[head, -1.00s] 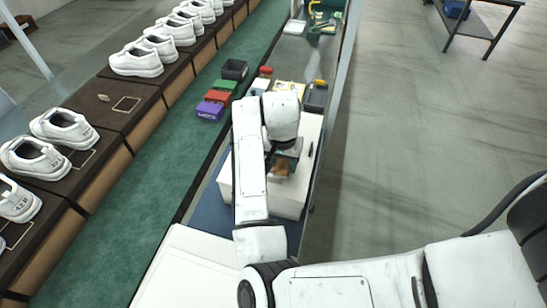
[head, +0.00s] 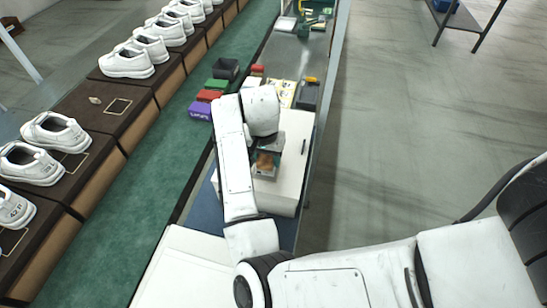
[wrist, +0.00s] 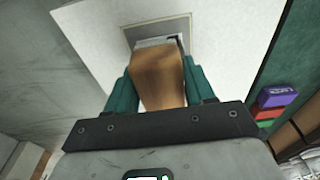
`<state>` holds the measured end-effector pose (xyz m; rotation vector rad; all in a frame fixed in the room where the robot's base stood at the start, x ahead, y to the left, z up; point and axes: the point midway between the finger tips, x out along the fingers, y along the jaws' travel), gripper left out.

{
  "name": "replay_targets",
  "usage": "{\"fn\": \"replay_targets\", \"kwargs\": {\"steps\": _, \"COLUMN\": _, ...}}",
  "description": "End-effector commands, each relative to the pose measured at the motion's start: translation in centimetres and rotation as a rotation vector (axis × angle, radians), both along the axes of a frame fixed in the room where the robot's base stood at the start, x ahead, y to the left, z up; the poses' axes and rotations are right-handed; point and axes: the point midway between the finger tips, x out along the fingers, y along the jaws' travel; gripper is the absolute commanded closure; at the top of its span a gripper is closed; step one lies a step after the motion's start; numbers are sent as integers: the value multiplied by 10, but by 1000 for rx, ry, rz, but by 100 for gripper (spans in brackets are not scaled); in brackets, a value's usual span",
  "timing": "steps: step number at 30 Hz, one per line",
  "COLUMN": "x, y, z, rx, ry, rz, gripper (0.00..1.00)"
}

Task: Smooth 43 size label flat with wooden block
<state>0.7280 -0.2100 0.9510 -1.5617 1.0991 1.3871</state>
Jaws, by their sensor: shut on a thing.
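My gripper (wrist: 158,66) has teal fingers on both sides of a brown wooden block (wrist: 157,85) and is shut on it. In the wrist view the block's far end is over a grey rectangle (wrist: 134,34) on a white box (wrist: 90,35). A thin white strip, perhaps the label (wrist: 150,42), shows just beyond the block's end. The rest of it is hidden and I cannot read a number. In the head view my gripper (head: 266,154) and the block (head: 265,165) are low over the white box (head: 283,198). I cannot tell whether the block touches it.
Purple (head: 199,111), red (head: 208,96) and green (head: 216,85) blocks and a dark bin (head: 228,68) stand left of the bench. White shoes (head: 126,63) line the brown stands farther left. A thin dark item (head: 304,146) lies on the box's right side.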

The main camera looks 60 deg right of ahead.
Motion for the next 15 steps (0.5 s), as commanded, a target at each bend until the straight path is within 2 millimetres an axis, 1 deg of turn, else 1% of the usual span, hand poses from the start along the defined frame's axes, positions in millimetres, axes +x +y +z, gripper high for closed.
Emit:
{"fn": "replay_targets", "kwargs": {"steps": 2, "x": 3, "y": 1, "z": 0, "rx": 1, "ry": -3, "rz": 2, "gripper": 71}}
{"fn": "replay_targets", "kwargs": {"steps": 10, "x": 3, "y": 1, "z": 1, "rx": 1, "ry": -3, "rz": 2, "gripper": 71}}
{"fn": "replay_targets", "kwargs": {"steps": 15, "x": 3, "y": 1, "z": 13, "rx": 0, "ry": -2, "rz": 2, "gripper": 71}}
